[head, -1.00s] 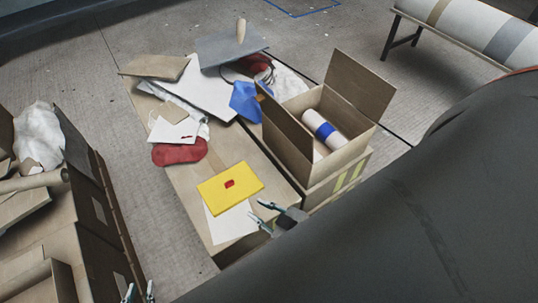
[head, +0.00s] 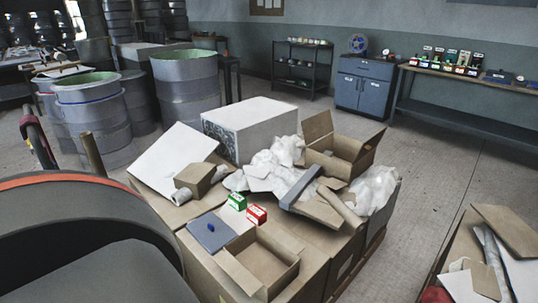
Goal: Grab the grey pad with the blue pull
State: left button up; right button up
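The grey pad (head: 211,232) lies flat on top of a cardboard box in the lower middle of the head view. Its small blue pull (head: 211,227) sits near the middle of its top face. A white sheet shows beside it on the right. An open, shallow cardboard box (head: 262,262) stands just to its right and front. Neither gripper shows in the view. A large dark part of my arm fills the lower left, left of the pad, and no fingers can be seen on it.
White wrapping (head: 275,165), cardboard and a large white block (head: 250,128) crowd the pile's back. Metal drums (head: 185,85) stand behind. Bare floor (head: 430,160) lies right, before another pile (head: 500,240).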

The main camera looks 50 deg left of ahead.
aim_at(210, 231)
jog(key=u, duration=2)
